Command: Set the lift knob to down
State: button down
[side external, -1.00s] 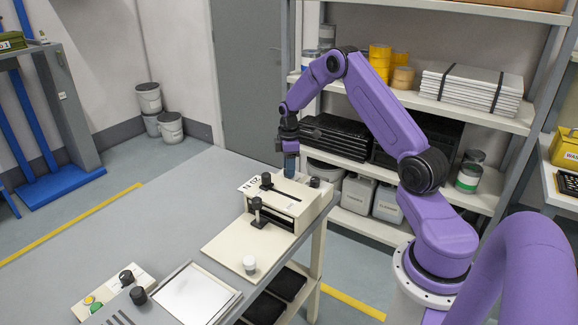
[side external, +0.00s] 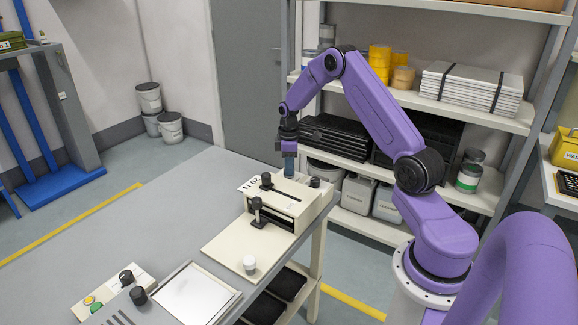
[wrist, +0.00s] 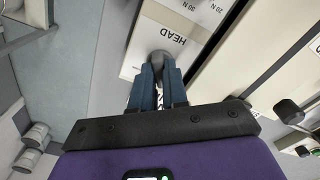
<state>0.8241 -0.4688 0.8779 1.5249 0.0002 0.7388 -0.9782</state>
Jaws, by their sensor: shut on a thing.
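The cream machine (side external: 290,207) stands at the far end of the grey table, with a force scale on top. My gripper (side external: 289,173) points straight down at its back edge. In the wrist view its blue fingers (wrist: 160,72) are shut on a grey knob (wrist: 160,56), beside the printed word HEAD. The fingers hide much of this knob, and I see no pointer on it. No lift or down label is readable, so I cannot tell from lettering whether it is the lift knob. Black knobs also sit on the machine's top (side external: 266,180) and right corner (side external: 315,182).
A black-topped lever (side external: 256,204) stands at the machine's front. A white knob (side external: 249,264) is on its base plate. A control box (side external: 113,290) with buttons and a white tray (side external: 193,295) lie nearer. The table's left part is clear. Shelves (side external: 480,120) stand behind my arm.

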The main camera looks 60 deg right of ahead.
jog(key=m, duration=0.4)
jog(key=shift+m, duration=0.3)
jog(key=m, duration=0.3)
jog(key=shift+m, duration=0.3)
jog(key=m, duration=0.4)
jog(key=shift+m, duration=1.9)
jog(key=c, duration=1.1)
grip_release()
jog(key=shift+c, duration=0.2)
notch_tip(320, 180, up, 18)
jog(key=shift+f, duration=0.25)
